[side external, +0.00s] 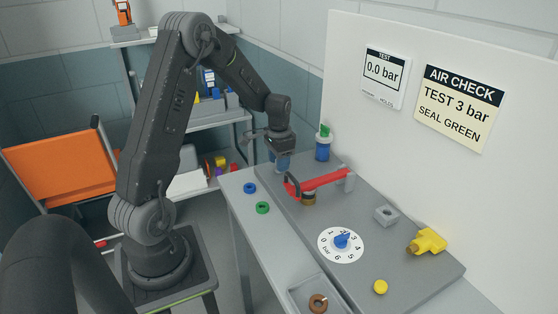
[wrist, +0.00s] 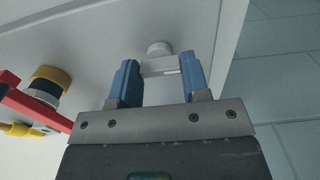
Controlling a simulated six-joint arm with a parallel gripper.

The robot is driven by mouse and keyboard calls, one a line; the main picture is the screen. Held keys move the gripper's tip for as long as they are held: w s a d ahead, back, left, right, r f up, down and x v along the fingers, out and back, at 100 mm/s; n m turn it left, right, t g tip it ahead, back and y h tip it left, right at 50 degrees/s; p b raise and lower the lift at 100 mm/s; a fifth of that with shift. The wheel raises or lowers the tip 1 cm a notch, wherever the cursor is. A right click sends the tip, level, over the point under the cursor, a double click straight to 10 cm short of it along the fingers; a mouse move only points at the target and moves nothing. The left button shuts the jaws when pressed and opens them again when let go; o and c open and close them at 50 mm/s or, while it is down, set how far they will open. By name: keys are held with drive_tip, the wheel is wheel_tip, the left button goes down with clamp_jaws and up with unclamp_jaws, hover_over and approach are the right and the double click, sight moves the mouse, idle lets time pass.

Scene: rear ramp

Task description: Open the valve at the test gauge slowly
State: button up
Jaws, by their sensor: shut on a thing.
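My gripper (side external: 282,150) is pointed down at the far left end of the grey panel (side external: 440,270). In the wrist view its two blue fingers (wrist: 158,80) are shut on a small light-grey handle (wrist: 160,66) with a round white knob (wrist: 158,48), which looks like the valve. In the side view the fingers hide this handle. The test gauge display (side external: 385,77) on the white wall board reads 0.0 bar.
A red lever (side external: 325,180) on a brass fitting lies close beside my gripper. A blue jar with green top (side external: 323,147) stands behind. The dial (side external: 341,244), grey block (side external: 386,214), yellow fitting (side external: 428,241) and yellow cap (side external: 380,287) stand nearer.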

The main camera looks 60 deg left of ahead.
drive_tip(key=shift+n, duration=2.2)
drive_tip(key=o, duration=0.9)
wheel_tip(320, 180, up, 14)
drive_tip(key=shift+f, duration=0.1)
